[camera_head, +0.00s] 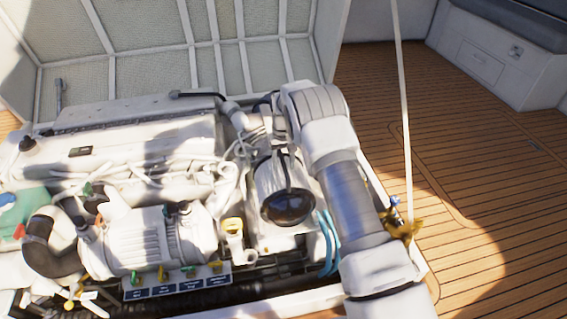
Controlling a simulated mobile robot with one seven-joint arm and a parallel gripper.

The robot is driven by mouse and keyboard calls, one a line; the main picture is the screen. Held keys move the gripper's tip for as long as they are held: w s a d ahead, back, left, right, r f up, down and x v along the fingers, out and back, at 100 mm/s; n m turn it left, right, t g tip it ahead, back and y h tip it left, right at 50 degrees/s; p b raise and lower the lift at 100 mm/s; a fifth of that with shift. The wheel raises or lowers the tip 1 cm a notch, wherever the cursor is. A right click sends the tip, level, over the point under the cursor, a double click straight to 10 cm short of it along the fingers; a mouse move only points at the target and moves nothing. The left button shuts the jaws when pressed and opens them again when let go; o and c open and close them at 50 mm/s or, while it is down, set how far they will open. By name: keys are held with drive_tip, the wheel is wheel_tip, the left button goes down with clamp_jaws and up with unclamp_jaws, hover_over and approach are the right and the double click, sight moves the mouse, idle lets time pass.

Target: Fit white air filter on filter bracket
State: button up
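A white pleated cylinder with a black round end cap, which looks like the white air filter (270,182), lies at the right end of the engine, its cap facing me. My arm (350,195) rises from the bottom right and bends over just behind and to the right of this cylinder. A thin dark piece crosses the top of the cylinder; I cannot tell whether it is a finger of my gripper or a strap. My gripper is mostly hidden by my arm and the engine parts, so its opening does not show. I cannot make out the filter bracket separately.
The white engine (130,150) fills the left, with hoses and a ribbed white unit (150,240) in front. Light blue hoses (328,245) run beside my arm. A raised hatch lid (150,45) stands behind. A pale rope (404,110) hangs right. The wooden deck (490,190) is clear.

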drive_tip(key=shift+s+f, duration=0.1)
wheel_tip(320, 180, up, 18)
drive_tip(key=p, duration=0.5)
drive_tip(key=shift+f, duration=0.2)
